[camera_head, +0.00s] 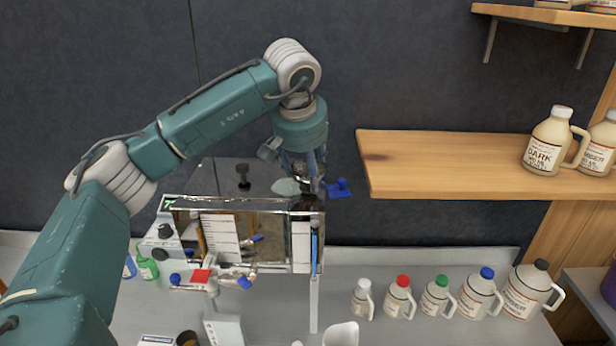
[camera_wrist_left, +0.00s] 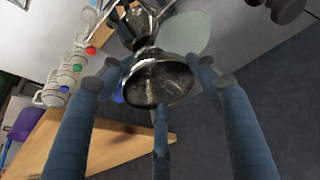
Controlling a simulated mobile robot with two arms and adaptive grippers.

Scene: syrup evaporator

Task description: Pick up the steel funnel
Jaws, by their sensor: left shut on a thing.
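The steel funnel (camera_wrist_left: 160,85) shows in the left wrist view as a shiny cone with a wide, dark, round mouth turned toward the camera. The blue fingers of my left gripper (camera_wrist_left: 165,92) surround it and are shut on it. In the head view my left gripper (camera_head: 304,176) points down over the back right end of the steel evaporator (camera_head: 270,235). The funnel is mostly hidden there by the fingers. My right gripper is not in view.
A wooden shelf (camera_head: 440,165) with syrup jugs (camera_head: 549,140) juts out just right of the gripper. A blue valve handle (camera_head: 340,188) is close beside the fingers. Several capped jugs (camera_head: 436,297) stand on the grey counter (camera_head: 400,335). A dark wall stands behind.

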